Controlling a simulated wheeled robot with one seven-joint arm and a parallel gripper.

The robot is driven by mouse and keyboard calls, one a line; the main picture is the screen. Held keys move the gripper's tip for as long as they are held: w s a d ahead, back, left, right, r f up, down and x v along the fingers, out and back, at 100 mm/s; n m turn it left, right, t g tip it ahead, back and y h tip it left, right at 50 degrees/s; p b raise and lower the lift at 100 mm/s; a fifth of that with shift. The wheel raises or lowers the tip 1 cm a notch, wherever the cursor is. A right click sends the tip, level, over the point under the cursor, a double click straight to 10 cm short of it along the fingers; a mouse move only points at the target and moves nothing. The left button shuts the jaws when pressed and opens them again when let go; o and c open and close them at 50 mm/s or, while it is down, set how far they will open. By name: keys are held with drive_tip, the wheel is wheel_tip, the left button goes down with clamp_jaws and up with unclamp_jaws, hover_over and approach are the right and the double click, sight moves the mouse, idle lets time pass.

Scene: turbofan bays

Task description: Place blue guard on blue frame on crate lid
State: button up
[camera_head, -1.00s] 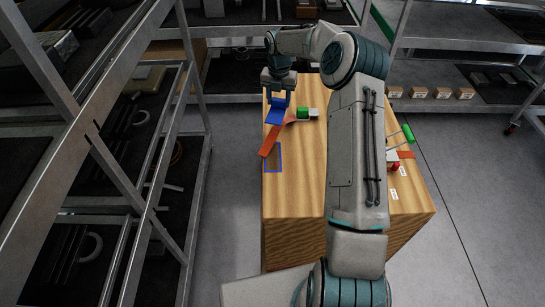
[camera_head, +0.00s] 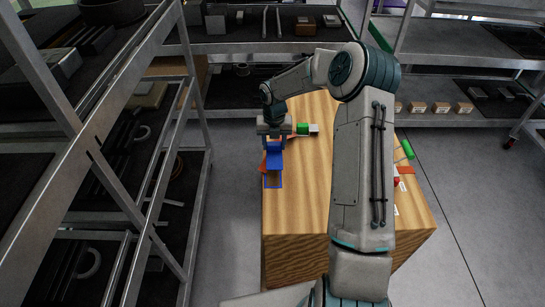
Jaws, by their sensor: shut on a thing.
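My gripper (camera_head: 274,142) is shut on the blue guard (camera_head: 274,160), an angular blue piece hanging below the fingers. The guard is over the left edge area of the wooden crate lid (camera_head: 305,195). The blue frame (camera_head: 272,184) is a thin blue outline on the lid. The guard is just above its far end in the picture and hides that part. I cannot tell whether the guard touches the lid. An orange strap-like piece (camera_head: 294,136) lies behind the guard and is partly hidden by it and my gripper.
A green-and-grey item (camera_head: 303,128) lies on the lid right of my gripper. A green-handled tool (camera_head: 407,149) and an orange-red piece (camera_head: 405,170) are at the lid's right side. A metal shelf rack (camera_head: 150,150) stands close on the left. The lid's near middle is bare.

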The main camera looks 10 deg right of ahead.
sight(273, 154)
drive_tip(key=shift+s+a+f, duration=0.5)
drive_tip(key=shift+s+f, duration=0.2)
drive_tip(key=shift+s, duration=0.15)
drive_tip(key=shift+f, duration=1.9)
drive_tip(key=shift+f, duration=0.2)
drive_tip(key=o, duration=1)
